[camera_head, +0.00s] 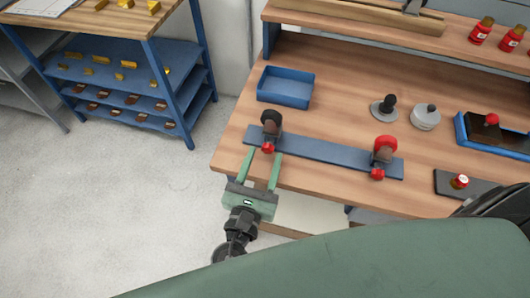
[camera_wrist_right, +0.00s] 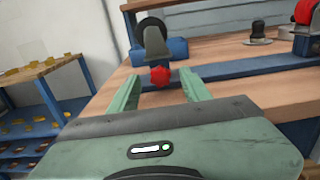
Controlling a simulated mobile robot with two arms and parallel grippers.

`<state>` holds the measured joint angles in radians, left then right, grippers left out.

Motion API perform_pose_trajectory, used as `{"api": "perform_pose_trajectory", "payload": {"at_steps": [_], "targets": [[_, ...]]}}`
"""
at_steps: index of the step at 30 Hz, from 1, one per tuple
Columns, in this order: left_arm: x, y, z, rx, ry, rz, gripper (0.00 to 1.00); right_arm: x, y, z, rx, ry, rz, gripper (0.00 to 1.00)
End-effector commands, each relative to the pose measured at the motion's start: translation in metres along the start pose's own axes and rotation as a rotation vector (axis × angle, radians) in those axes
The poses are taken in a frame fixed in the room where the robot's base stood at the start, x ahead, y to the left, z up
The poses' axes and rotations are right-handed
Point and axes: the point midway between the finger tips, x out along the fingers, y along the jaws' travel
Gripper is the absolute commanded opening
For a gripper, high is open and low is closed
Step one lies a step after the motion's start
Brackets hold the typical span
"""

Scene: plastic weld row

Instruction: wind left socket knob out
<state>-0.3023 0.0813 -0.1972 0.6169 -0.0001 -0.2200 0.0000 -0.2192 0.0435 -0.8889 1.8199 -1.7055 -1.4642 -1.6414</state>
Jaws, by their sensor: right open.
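The left socket (camera_head: 271,124) is a brown-grey upright bracket with a black round part on top, at the left end of a blue rail (camera_head: 322,153). Its red knob (camera_head: 268,147) faces the bench's front edge; it also shows in the right wrist view (camera_wrist_right: 160,76). My right gripper (camera_head: 264,157) is green and open, its fingers pointing at the knob. In the right wrist view the fingertips (camera_wrist_right: 161,87) stand left and right of the knob, with gaps on both sides and no visible contact. My left gripper is in neither view.
A second socket (camera_head: 384,150) with a red top and red knob (camera_head: 377,173) stands at the rail's right end. A blue tray (camera_head: 286,88) lies behind the rail. A blue shelf rack (camera_head: 120,75) stands left. Wooden bench top is clear around the tray.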

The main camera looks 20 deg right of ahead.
Motion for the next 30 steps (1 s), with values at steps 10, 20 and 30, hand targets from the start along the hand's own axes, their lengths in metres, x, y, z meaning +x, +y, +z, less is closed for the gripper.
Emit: {"api": "perform_pose_trajectory", "payload": {"at_steps": [10,20,30], "targets": [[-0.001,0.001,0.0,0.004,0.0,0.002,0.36,0.014,0.0,0.0,0.0,0.001,0.0,0.48],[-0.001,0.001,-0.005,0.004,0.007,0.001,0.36,0.014,0.0,-0.001,0.0,0.001,0.0,0.0],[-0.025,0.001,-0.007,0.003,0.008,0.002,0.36,0.014,0.0,0.005,-0.066,0.002,-0.001,0.0]]}}
